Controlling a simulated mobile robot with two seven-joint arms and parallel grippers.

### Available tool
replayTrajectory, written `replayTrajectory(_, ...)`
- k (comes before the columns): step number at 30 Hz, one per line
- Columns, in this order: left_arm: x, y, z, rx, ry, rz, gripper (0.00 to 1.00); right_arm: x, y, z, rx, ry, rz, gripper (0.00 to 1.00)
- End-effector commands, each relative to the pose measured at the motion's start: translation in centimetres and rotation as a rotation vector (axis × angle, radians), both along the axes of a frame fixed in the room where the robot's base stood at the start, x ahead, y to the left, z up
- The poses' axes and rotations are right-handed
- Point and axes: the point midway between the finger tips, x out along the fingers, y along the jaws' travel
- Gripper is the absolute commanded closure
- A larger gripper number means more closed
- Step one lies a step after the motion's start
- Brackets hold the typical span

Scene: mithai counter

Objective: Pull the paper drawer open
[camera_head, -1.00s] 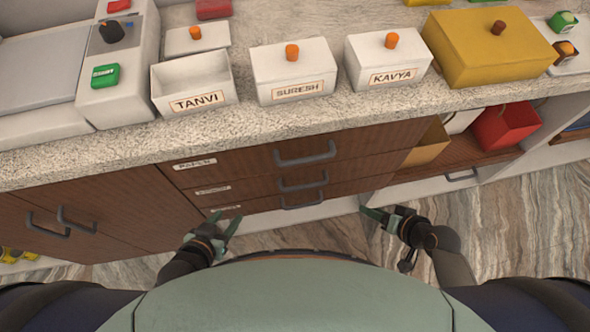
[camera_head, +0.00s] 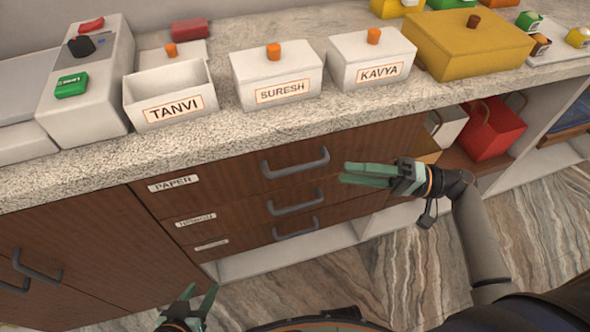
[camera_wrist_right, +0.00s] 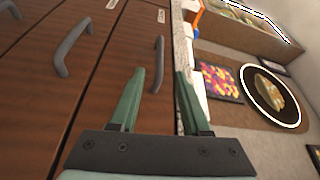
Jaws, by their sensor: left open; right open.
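The paper drawer (camera_head: 230,174) is the top drawer under the counter, with a white PAPER label (camera_head: 173,183) at its left end. It is shut. Its grey bar handle (camera_head: 296,164) is free, with nothing on it. My right gripper (camera_head: 343,173) is open and empty in front of the drawer fronts, just right of that handle and apart from it. In the right wrist view its two green fingers (camera_wrist_right: 158,92) are spread, with a drawer handle (camera_wrist_right: 158,62) ahead. My left gripper (camera_head: 202,294) is open and empty, low in front of the cabinet.
Two more drawers with handles (camera_head: 295,202) sit below. The stone counter (camera_head: 225,130) above holds labelled white boxes, such as SURESH (camera_head: 277,77), and a yellow box (camera_head: 470,45). An open shelf with a red bag (camera_head: 492,128) is at right. The floor in front is clear.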

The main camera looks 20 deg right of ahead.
Motion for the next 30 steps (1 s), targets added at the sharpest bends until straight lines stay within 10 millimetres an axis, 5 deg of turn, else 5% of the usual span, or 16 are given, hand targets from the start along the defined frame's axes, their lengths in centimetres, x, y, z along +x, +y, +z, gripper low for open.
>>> replayTrajectory(15, 0.0, 0.0, 0.7, 0.001, 0.003, 0.0, 0.5, 3.3, 9.1, 0.8, -0.001, 0.0, 0.0, 0.53)
replayTrajectory(30, -0.1, 0.0, 0.4, 0.002, 0.007, -0.001, 0.5, 3.8, 10.3, 0.7, -0.003, 0.002, -0.002, 0.56)
